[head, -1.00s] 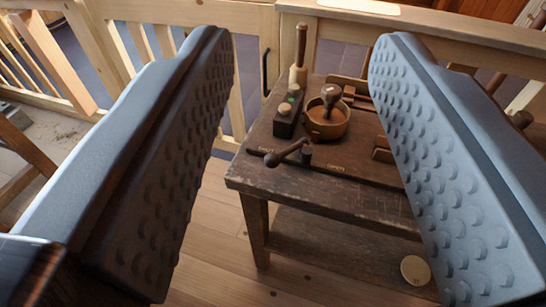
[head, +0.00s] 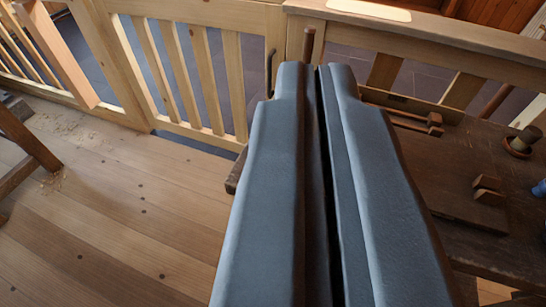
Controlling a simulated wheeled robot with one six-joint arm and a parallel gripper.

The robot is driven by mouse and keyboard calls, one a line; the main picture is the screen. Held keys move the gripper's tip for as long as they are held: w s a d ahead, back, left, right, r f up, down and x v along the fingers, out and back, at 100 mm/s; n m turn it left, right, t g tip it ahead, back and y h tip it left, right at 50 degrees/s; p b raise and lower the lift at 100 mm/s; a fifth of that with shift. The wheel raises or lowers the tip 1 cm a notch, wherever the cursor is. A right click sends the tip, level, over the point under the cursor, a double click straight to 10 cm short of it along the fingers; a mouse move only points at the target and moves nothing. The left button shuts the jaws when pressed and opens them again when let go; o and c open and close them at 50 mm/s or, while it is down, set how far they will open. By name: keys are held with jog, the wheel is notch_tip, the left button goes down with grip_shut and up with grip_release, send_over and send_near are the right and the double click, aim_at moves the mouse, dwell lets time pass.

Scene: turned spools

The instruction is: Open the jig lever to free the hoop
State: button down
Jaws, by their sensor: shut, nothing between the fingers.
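My gripper (head: 316,76) is shut, its two blue-grey fingers together with a thin dark gap and nothing between them. It fills the middle of the view and points toward the dark wooden table (head: 450,222). The jig lever and the hoop cannot be made out; the fingers cover the left part of the table. A brown upright handle tip (head: 309,44) shows just above the fingertips. I cannot tell whether the fingers touch anything on the table.
Small wooden blocks (head: 487,190) and wooden strips (head: 412,121) lie on the table right of my gripper. A round brown pot with a peg (head: 521,142) stands farther right. A pale wooden railing (head: 185,75) runs behind.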

jog(key=w+a+f+n+g, duration=0.3)
jog(key=w+f+g, duration=0.2)
jog(key=w, duration=0.4)
jog(key=w+a+f+n+g+h, duration=0.1)
jog(key=w+a+f+n+g, duration=0.2)
jog(key=w+f+g, duration=0.3)
jog(key=w+a+f+n+g+h, duration=0.1)
jog(key=w+a+f+n+g, duration=0.2)
jog(key=w, duration=0.9)
jog(key=shift+w+a+f+g, duration=0.15)
jog(key=shift+a+f+g, duration=0.15)
jog(key=shift+f+g, duration=1.65)
jog(key=shift+r+g, duration=0.25)
jog(key=shift+r, duration=0.05)
jog(key=x, duration=0.3)
jog(key=s+d+x, duration=0.1)
jog(key=x, duration=0.3)
jog(key=d+x, duration=0.1)
jog(key=x, duration=0.3)
jog(key=shift+s+r, duration=0.3)
jog(key=shift+s+d+f, duration=0.15)
jog(key=shift+s+d, duration=0.25)
jog(key=shift+s+n, duration=0.1)
jog(key=shift+n, duration=0.2)
